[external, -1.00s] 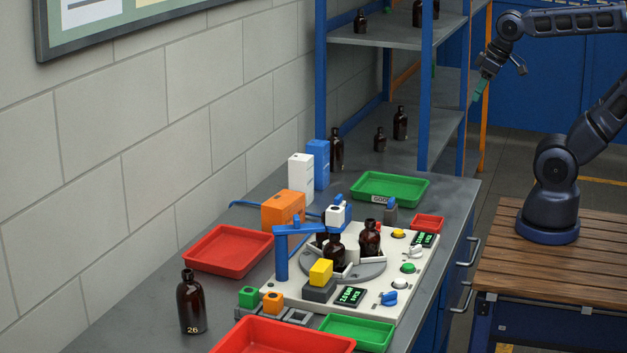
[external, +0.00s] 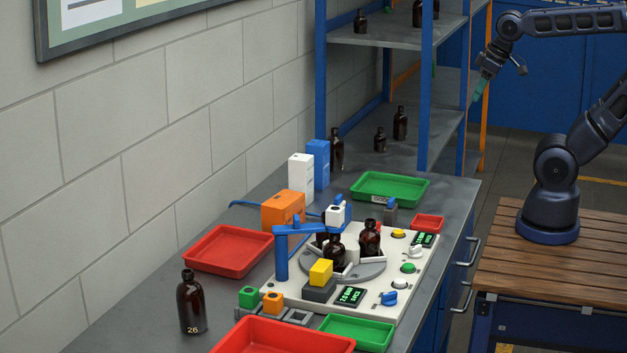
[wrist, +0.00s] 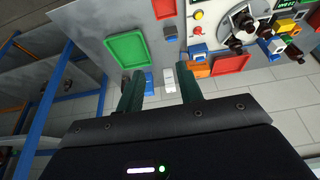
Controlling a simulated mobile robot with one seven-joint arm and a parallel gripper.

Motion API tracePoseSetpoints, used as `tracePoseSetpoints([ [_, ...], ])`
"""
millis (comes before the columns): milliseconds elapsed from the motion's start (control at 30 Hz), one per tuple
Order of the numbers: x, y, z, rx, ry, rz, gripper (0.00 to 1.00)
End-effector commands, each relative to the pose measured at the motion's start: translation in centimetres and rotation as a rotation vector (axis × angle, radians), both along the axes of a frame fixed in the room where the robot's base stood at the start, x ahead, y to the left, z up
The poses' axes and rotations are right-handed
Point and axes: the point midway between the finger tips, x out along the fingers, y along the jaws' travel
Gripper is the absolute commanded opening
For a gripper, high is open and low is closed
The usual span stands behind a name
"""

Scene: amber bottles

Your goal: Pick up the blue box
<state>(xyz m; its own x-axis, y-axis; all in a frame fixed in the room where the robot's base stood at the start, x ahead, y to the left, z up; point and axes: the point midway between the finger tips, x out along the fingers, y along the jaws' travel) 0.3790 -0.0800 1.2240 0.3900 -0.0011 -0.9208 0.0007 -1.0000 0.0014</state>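The blue box (external: 318,164) stands upright at the back of the grey bench, against the wall side, right behind a white box (external: 300,178). In the wrist view the blue box (wrist: 148,83) shows far off between my fingers, close beside the left finger. The white box (wrist: 169,79) is to its right. My gripper (external: 478,92) is up in the air at the right, beside the shelf and well away from the box. Its two green fingers (wrist: 160,88) are apart with nothing held between them.
An orange box (external: 283,209) stands in front of the white box. A green tray (external: 390,201) lies right of the blue box. The blue-framed shelf (external: 428,100) with amber bottles stands between my gripper and the wall. A turntable machine (external: 410,285) fills the bench's front.

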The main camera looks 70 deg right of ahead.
Motion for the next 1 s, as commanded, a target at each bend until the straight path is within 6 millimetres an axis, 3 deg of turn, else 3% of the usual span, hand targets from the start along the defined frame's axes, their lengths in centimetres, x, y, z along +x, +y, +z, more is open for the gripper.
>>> tracePoseSetpoints([
  [33, 0.0, 0.0, 0.0, 0.000, 0.000, 0.000, 0.44],
  [200, 0.0, 0.0, 0.0, 0.000, 0.000, 0.000, 0.78],
  [233, 0.0, 0.0, 0.0, 0.000, 0.000, 0.000, 0.80],
  [500, 0.1, 0.0, 0.0, -0.002, 0.001, 0.001, 0.80],
  [633, 1.1, -0.2, 0.5, -0.020, 0.010, 0.025, 0.80],
  [767, 3.5, -0.7, 1.4, -0.066, 0.035, 0.085, 0.80],
  [1000, 9.5, -1.8, 2.8, -0.170, 0.095, 0.233, 0.80],
])
